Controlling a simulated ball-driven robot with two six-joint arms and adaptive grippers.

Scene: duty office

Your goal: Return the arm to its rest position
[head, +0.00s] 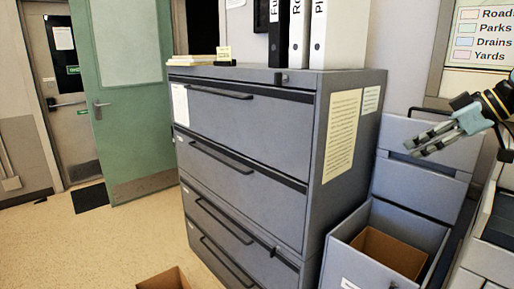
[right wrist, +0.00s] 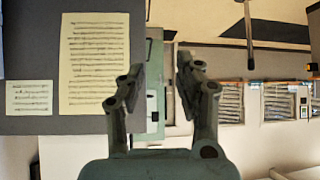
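My right gripper (head: 417,145) reaches in from the right edge of the head view, with its fingers pointing left. It is in front of the grey drawer unit at the right, near the side of the large filing cabinet (head: 246,135). In the right wrist view the fingers of this gripper (right wrist: 160,75) stand apart with nothing between them. The cabinet's side with a yellow notice (right wrist: 95,62) shows at the left there. My left gripper is not in view.
A grey drawer (head: 352,222) stands open at lower right with a brown box (head: 390,252) inside. Binders (head: 338,35) stand on the cabinet. A green door (head: 124,95) stands open at left. A cardboard box (head: 163,280) is on the floor at the front. Floor at left is largely clear.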

